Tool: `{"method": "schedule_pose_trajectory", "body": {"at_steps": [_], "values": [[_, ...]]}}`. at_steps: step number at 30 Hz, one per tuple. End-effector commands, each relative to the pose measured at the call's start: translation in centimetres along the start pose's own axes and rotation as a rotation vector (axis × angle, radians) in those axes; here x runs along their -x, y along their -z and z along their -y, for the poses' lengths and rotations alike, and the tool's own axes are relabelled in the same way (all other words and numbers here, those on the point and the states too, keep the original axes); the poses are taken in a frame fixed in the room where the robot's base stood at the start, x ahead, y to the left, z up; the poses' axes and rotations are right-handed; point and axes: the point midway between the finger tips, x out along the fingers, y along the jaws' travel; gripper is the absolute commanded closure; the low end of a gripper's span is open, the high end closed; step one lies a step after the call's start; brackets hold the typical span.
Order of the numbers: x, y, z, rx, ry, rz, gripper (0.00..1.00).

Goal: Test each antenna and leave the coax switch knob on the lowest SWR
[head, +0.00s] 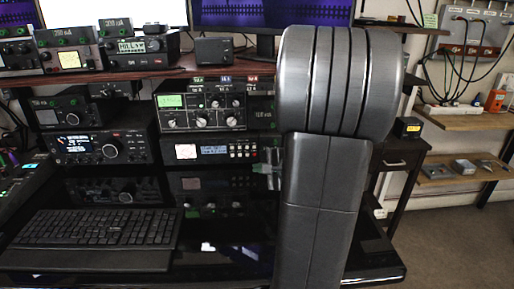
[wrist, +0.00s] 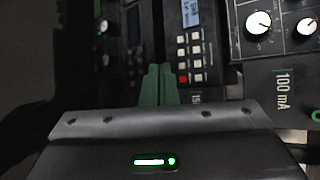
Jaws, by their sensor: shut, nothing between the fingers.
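My gripper (head: 268,168) is shut and empty in front of the equipment stack, just right of a unit with a blue display and buttons (head: 213,152). In the wrist view my gripper's green fingers (wrist: 160,84) are together, beside that unit's grey and red buttons (wrist: 190,58); I cannot tell whether they touch anything. Above that unit stands a tuner box (head: 202,106) with a green-lit screen and several knobs. In the wrist view white-faced knobs (wrist: 258,22) show at upper right. I cannot tell which knob is the coax switch; my arm hides the right part of the stack.
A keyboard (head: 97,228) lies on the black desk at front left. A radio (head: 102,147) stands left of the stack. More devices line the upper shelf (head: 100,79). At right, wooden shelves (head: 462,121) hold small items below a cabled wall panel (head: 472,31).

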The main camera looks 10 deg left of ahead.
Motion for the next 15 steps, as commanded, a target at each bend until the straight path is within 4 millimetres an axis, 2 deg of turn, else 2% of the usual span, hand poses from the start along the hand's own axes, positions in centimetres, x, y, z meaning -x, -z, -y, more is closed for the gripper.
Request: {"method": "schedule_pose_trajectory", "body": {"at_steps": [8,15], "values": [[-0.6,0.5,0.5,-0.001,-0.001,0.0,1.0],[-2.8,2.0,2.3,0.0,-0.002,0.002,1.0]]}}
